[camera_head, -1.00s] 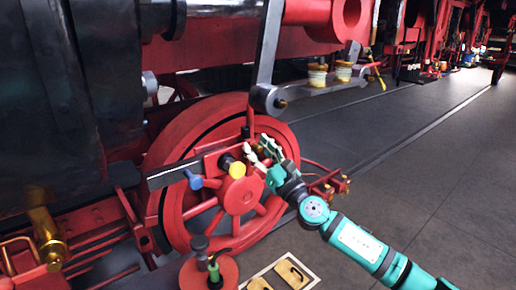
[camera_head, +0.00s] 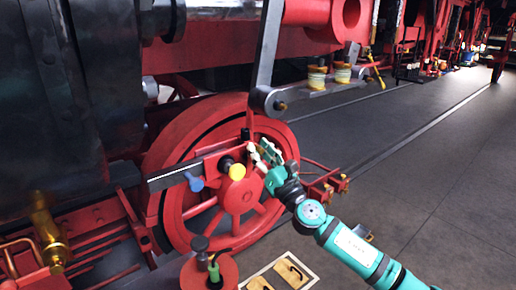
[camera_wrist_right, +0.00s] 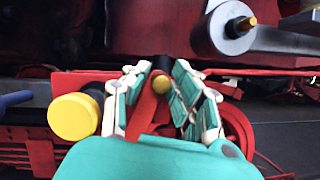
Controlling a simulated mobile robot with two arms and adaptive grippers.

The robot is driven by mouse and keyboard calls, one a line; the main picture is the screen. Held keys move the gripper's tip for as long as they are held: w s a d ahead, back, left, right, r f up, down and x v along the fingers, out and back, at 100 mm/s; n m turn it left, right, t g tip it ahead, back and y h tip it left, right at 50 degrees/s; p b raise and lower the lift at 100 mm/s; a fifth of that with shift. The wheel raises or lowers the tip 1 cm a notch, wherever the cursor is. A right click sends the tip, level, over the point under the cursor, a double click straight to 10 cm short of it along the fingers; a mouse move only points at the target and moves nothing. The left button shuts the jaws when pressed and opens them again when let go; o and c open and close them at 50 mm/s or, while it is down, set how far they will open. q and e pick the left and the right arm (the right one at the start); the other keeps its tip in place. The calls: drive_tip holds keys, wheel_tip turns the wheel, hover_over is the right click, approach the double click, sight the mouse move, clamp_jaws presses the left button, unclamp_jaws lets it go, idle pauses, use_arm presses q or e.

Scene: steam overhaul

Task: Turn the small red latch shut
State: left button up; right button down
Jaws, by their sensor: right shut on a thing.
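The small red latch (camera_wrist_right: 148,108) is a flat red lever in the right wrist view, leaning slightly, beside a brass-coloured pin end (camera_wrist_right: 161,84). My right gripper (camera_wrist_right: 161,100) has its white and teal fingers on both sides of the latch and is shut on it. In the head view my right gripper (camera_head: 266,158) is at the upper right of the red spoked wheel (camera_head: 180,140), just right of the yellow knob (camera_head: 237,172). The fingers hide most of the latch there. My left gripper is not in view.
A blue knob (camera_head: 195,184) sits left of the yellow knob. A grey rod end (camera_head: 268,100) hangs just above my gripper. Below are a round red stand (camera_head: 222,270) and a tray (camera_head: 308,279) with tan pieces. The floor at right is mostly clear.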

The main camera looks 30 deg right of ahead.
drive_tip(key=m+h+p, duration=0.1)
drive_tip(key=m, duration=0.1)
drive_tip(key=d+m+h+p, duration=0.1)
drive_tip(key=m, duration=0.2)
drive_tip(key=shift+f+g+h, duration=0.1)
drive_tip(key=shift+g+h, duration=0.2)
drive_tip(key=shift+g, duration=0.1)
drive_tip(key=shift+w+d+f+m+g+h+p, duration=0.15)
drive_tip(key=shift+f+m+g+h+p, duration=0.45)
drive_tip(key=shift+m+p, duration=1.1)
drive_tip(key=shift+s+d+f+m+g+h+p, duration=0.1)
drive_tip(key=shift+d+f+m+g+h+p, duration=0.2)
drive_tip(key=shift+m+g+p, duration=1.3)
drive_tip(key=shift+w+d+f+m+t+h+p, duration=0.15)
drive_tip(key=shift+f+m+h+p, duration=0.55)
drive_tip(key=shift+m, duration=2)
drive_tip(key=shift+s, duration=0.1)
drive_tip(key=c, duration=1.2)
unclamp_jaws()
drive_tip(key=shift+c, duration=0.2)
drive_tip(key=v, duration=1.2)
drive_tip(key=shift+d, duration=0.15)
